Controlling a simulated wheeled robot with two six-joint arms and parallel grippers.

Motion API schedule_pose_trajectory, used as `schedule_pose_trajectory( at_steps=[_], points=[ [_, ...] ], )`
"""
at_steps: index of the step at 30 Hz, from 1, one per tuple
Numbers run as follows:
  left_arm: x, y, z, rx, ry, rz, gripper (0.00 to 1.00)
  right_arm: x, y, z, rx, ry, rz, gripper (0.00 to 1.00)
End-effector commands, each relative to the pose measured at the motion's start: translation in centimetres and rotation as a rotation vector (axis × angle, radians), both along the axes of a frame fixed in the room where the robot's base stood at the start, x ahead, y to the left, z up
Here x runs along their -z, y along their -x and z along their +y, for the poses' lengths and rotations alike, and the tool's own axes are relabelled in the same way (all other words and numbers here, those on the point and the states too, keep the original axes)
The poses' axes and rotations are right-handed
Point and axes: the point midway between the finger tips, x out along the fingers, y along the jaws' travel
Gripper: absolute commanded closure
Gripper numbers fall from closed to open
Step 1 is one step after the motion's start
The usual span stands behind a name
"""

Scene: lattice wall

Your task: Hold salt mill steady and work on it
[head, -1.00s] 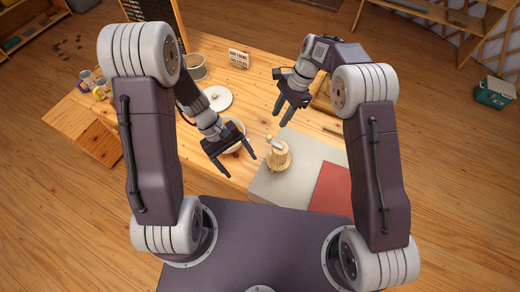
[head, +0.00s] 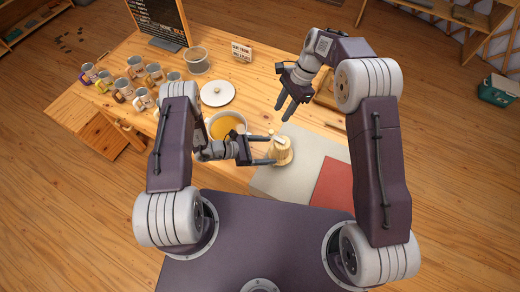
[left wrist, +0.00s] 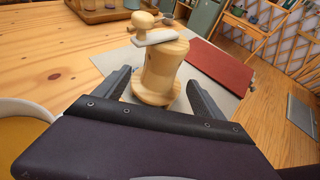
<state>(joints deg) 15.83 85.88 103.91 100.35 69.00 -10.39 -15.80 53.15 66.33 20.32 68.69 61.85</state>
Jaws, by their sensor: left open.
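The salt mill (head: 281,154) is pale wood with a waisted body, a round base and a light crank with a knob on top. It stands upright on the grey mat (head: 300,170) near its left edge. My left gripper (head: 271,150) is open and level, pointing right at the mill. In the left wrist view, the mill (left wrist: 162,72) stands between and just beyond the two fingers (left wrist: 158,88), with no clear contact. My right gripper (head: 283,107) is open and empty above the table, behind the mill.
A bowl of orange-yellow contents (head: 226,126) sits close to my left arm. A white round lid (head: 217,93), a pot (head: 197,62) and several mugs (head: 133,66) stand farther back and left. A red mat (head: 334,184) lies right of the mill.

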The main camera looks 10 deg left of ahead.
Motion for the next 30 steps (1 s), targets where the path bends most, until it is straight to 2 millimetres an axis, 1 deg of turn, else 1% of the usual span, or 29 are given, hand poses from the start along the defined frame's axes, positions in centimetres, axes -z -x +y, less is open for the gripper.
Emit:
schedule_pose_trajectory(
  at_steps=[1,3,6,9,13,19,20,21,23,24,26,27,28,29,30],
  points=[
    [0.4,-0.2,-1.0,0.007,0.0,0.0,0.2,0.0,0.0,0.0,0.0,0.0,0.0,0.64],
    [1.0,-0.7,-2.2,0.007,-0.001,-0.001,0.2,0.0,0.0,0.0,0.0,0.0,0.0,0.64],
    [1.6,-1.3,-3.7,0.007,0.0,0.0,0.2,0.0,0.0,0.0,0.0,0.0,0.0,0.64],
    [2.1,-1.8,-4.7,0.005,-0.001,-0.001,0.2,0.0,0.0,0.0,0.0,0.0,0.0,0.64],
    [2.3,-2.0,-5.2,0.003,-0.001,0.001,0.2,0.0,0.0,0.0,0.0,0.0,0.0,0.64],
    [2.3,-2.1,-5.2,0.001,-0.001,0.0,0.2,0.0,0.0,0.0,0.0,0.0,0.0,0.64],
    [2.3,-2.1,-5.2,0.001,-0.001,0.0,0.23,0.0,0.0,0.0,0.0,0.0,0.0,0.64],
    [2.3,-2.1,-5.2,0.002,-0.001,0.0,0.34,0.0,0.0,0.0,0.0,0.0,0.0,0.64],
    [2.3,-2.1,-5.2,0.002,-0.001,0.0,0.51,0.0,0.0,0.0,0.0,0.0,0.0,0.64],
    [2.3,-2.1,-5.2,0.002,-0.001,0.0,0.62,0.0,0.0,0.0,0.0,0.0,0.0,0.64],
    [2.3,-2.1,-5.2,0.002,-0.001,0.0,0.79,0.0,0.0,0.0,0.0,0.0,0.0,0.64],
    [2.3,-2.1,-5.2,0.002,-0.001,0.0,0.9,0.0,0.0,0.0,0.0,0.0,0.0,0.64],
    [2.3,-2.1,-5.2,0.002,-0.001,0.0,0.49,0.0,0.0,0.0,0.0,0.0,0.0,0.64],
    [2.3,-2.1,-5.2,0.002,-0.001,0.0,0.57,0.0,0.0,0.0,0.0,0.0,0.0,0.64],
    [2.3,-2.1,-5.2,0.002,-0.001,0.0,0.68,0.0,0.0,0.0,0.0,0.0,0.0,0.64]
  ],
)
